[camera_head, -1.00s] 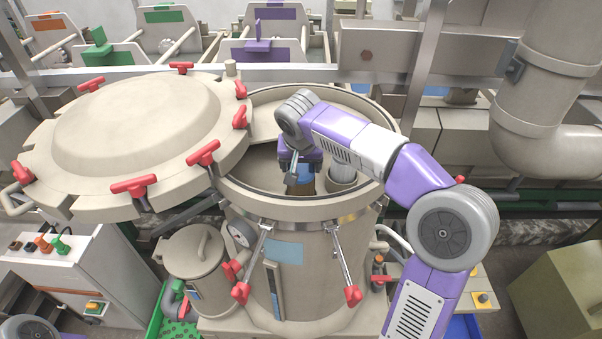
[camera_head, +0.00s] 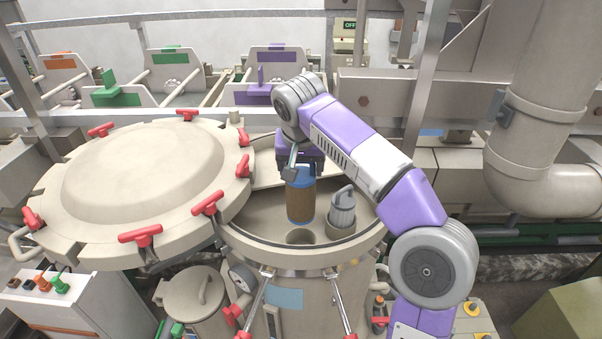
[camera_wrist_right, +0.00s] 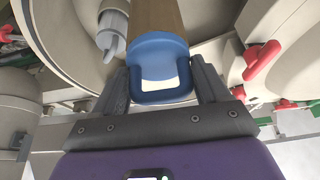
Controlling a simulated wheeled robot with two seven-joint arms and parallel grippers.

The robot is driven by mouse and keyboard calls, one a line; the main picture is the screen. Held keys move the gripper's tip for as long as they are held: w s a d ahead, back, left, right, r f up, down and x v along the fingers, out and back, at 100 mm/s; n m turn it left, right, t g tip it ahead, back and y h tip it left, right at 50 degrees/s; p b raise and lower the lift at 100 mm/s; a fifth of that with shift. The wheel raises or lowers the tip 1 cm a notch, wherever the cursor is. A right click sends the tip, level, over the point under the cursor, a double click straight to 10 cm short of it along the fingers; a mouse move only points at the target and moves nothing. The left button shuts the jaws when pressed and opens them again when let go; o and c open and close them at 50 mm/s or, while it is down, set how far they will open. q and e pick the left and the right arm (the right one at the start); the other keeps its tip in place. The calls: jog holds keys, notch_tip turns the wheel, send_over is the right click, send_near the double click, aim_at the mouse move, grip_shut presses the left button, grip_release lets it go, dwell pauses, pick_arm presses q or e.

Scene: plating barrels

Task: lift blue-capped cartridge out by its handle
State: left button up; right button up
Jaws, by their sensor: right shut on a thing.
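The blue-capped cartridge (camera_head: 300,199) has a brown body and hangs upright above the open vessel, over a round hole (camera_head: 299,237) in its inner plate. My right gripper (camera_head: 295,168) is shut on the cartridge's handle at the top. In the right wrist view the blue cap with its loop handle (camera_wrist_right: 160,72) sits between the two grey fingers of the right gripper (camera_wrist_right: 162,88), and the brown body extends away from it. My left gripper is not in view.
A grey-white cartridge (camera_head: 342,211) stands in a socket right of the hole. The vessel's round lid (camera_head: 145,175), with red clamp handles, is swung to the left. A thick pipe (camera_head: 545,120) stands at the right.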

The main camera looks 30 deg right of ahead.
notch_tip(320, 180, up, 7)
jog(key=shift+w+r, duration=0.1)
jog(key=shift+r, duration=0.6)
jog(key=shift+f, duration=0.1)
